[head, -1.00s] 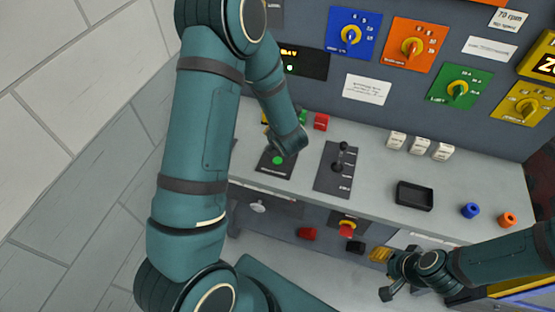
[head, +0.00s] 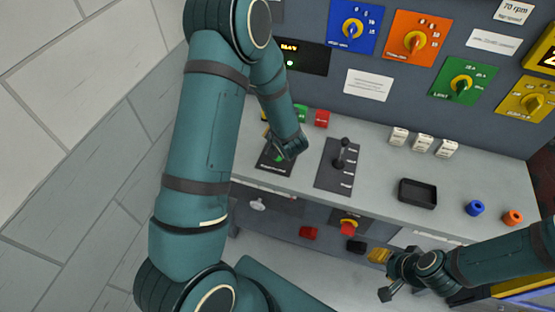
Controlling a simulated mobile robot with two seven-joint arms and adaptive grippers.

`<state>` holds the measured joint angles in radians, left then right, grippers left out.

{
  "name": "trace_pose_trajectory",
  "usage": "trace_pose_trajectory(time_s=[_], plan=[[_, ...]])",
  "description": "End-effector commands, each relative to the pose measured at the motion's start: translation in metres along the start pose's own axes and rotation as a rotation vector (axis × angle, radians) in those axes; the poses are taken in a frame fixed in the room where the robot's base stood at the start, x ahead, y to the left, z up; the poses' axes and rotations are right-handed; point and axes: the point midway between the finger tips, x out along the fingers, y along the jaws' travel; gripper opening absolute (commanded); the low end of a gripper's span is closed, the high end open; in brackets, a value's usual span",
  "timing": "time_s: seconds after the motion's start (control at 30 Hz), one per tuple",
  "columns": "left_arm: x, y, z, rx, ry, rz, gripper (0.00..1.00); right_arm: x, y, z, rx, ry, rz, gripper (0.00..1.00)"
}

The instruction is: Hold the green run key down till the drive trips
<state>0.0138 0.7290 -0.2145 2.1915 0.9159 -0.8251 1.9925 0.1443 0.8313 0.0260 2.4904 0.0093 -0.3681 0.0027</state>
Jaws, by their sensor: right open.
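A round green key (head: 279,158) sits on a black plate (head: 268,166) on the grey desk, left of the lever. It is partly covered by the end of my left arm. My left gripper (head: 273,141) is at or just above this key, mostly hidden by my own wrist; I cannot tell its jaws or whether it touches the key. My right gripper (head: 388,283) is open and empty, low in front of the desk, well away from the key. A small dark display (head: 302,59) with yellow characters and a lit white dot is on the back panel.
A black lever (head: 341,155) stands right of the key. White switches (head: 423,143), a black tray (head: 418,193), and blue (head: 475,208) and orange (head: 512,217) knobs lie further right. A red button (head: 348,228) is on the front.

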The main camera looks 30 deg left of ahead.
Motion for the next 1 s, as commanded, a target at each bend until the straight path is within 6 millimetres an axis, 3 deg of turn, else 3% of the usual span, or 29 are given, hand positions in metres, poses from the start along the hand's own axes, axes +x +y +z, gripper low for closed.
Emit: trace_pose_trajectory(time_s=[0.2, 0.4, 1.0], plan=[[0.024, -0.017, -0.017, -0.001, 0.0, 0.0, 0.0, 0.027, 0.009, 0.004, 0.0, -0.001, 0.004, 0.47], [0.033, -0.024, -0.024, 0.0, 0.0, 0.001, 0.0, 0.044, 0.015, 0.007, 0.0, -0.003, 0.008, 0.47], [0.034, -0.024, -0.024, 0.0, 0.0, 0.001, 0.0, 0.045, 0.015, 0.007, -0.001, -0.003, 0.008, 0.47]])
